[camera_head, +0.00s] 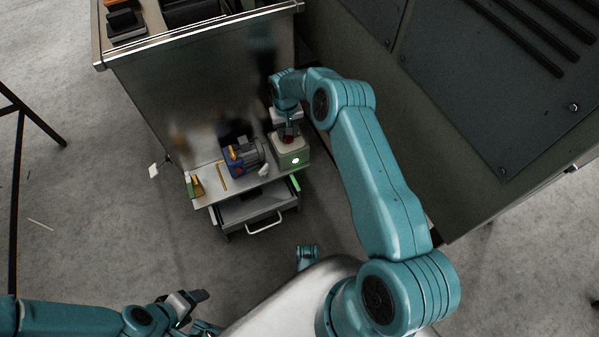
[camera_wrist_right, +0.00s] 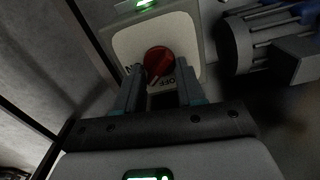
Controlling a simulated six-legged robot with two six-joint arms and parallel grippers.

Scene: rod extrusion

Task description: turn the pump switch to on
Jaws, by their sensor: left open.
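The red pump switch knob (camera_wrist_right: 159,60) sits on the pale top of the switch box (camera_wrist_right: 120,45), in the right wrist view. The letters OFF show just below the knob, and part of another label, an N, shows at its left. My right gripper (camera_wrist_right: 160,72) has its fingers on either side of the knob; I cannot tell whether they press on it. In the head view the box (camera_head: 291,158) has a lit green light, and my right gripper (camera_head: 288,127) comes down onto it from above. My left gripper (camera_head: 202,302) is open and empty at the lower left.
A grey and blue pump motor (camera_head: 246,153) stands left of the box on the same small bench. An open drawer (camera_head: 250,208) with a handle juts out below. A large dark cabinet (camera_head: 500,110) fills the right side. The floor at left is mostly clear.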

